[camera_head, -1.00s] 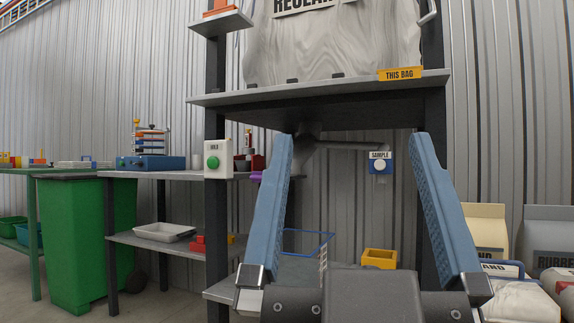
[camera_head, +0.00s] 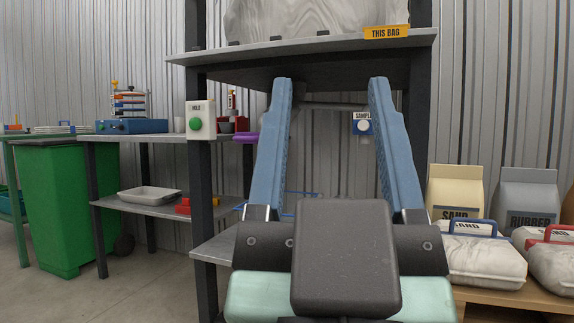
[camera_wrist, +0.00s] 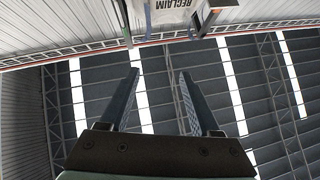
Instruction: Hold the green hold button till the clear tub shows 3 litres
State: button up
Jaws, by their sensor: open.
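The green hold button (camera_head: 196,123) sits on a white box marked HOLD (camera_head: 201,107), fixed to the dark left post of the shelf rack in the head view. My gripper (camera_head: 330,82) is open and empty, its two blue fingers pointing up in front of the rack, right of the button and apart from it. In the wrist view my gripper (camera_wrist: 158,72) points toward the ceiling. A blue SAMPLE box with a white button (camera_head: 363,125) shows behind the right finger. I cannot make out the clear tub; my gripper hides much of the lower rack.
A shelf (camera_head: 300,52) with a yellow THIS BAG label (camera_head: 386,32) spans above my fingers. A side table (camera_head: 160,138) and a green bin (camera_head: 65,205) stand at left. Bags of sand (camera_head: 482,258) lie at lower right. Open floor shows at lower left (camera_head: 140,290).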

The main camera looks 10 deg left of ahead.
notch_tip(320, 180, up, 9)
jog(key=p, duration=0.8)
jog(key=shift+r+p, duration=0.2)
jog(key=shift+p, duration=0.15)
grip_shut()
notch_tip(320, 180, up, 15)
jog(key=p, duration=1.5)
jog(key=shift+r, duration=0.2)
